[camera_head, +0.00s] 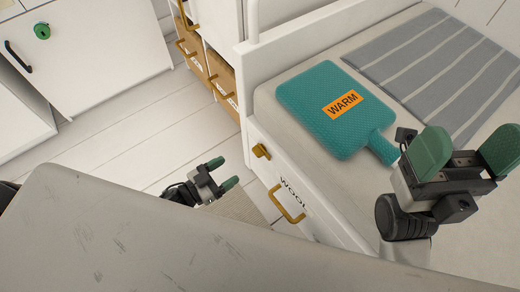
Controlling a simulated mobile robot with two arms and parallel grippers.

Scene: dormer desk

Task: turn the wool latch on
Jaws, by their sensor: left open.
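The brass wool latch (262,151) is a small knob-like piece on the upper left of the white drawer front marked WOOL (327,228), under the bed top. I cannot tell its setting. A brass handle (287,203) is below the latch on the same front. My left gripper (222,174) is low, beyond the desk edge, to the left of the latch and apart from it. Its green fingertips are spread and nothing is between them. My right gripper (466,154) is large at the right, over the bed, with its green fingers wide apart and empty.
A grey desk top (150,240) fills the lower left and hides part of my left arm. A teal WARM bottle (335,107) and a striped grey cloth (440,70) lie on the bed. White cabinets (95,55) stand behind. Open plank floor (140,130) lies between.

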